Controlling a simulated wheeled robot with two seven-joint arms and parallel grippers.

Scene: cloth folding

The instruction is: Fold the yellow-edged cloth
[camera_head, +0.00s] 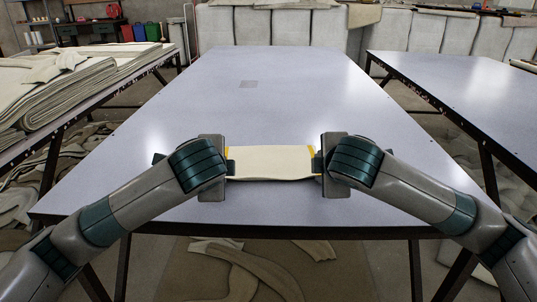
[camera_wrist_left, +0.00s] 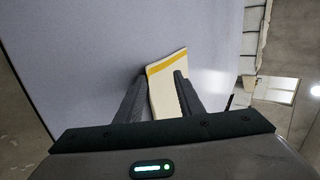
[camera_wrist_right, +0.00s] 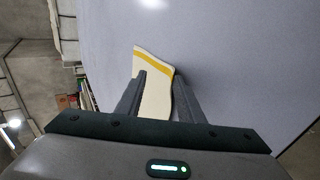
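The pale cream cloth (camera_head: 270,163) lies as a narrow folded strip near the front edge of the table, with a yellow band at each short end. My left gripper (camera_head: 230,167) is at its left end and my right gripper (camera_head: 318,166) at its right end. In the left wrist view, the fingers stand apart with the cloth (camera_wrist_left: 164,88) between them. In the right wrist view, the fingers also stand apart around the cloth (camera_wrist_right: 156,95). The fingertips are partly hidden in the head view. Whether they touch the cloth is unclear.
A left table holds stacked cloths (camera_head: 50,95). Another table (camera_head: 450,85) stands at right. Cloth scraps (camera_head: 250,262) lie on the floor.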

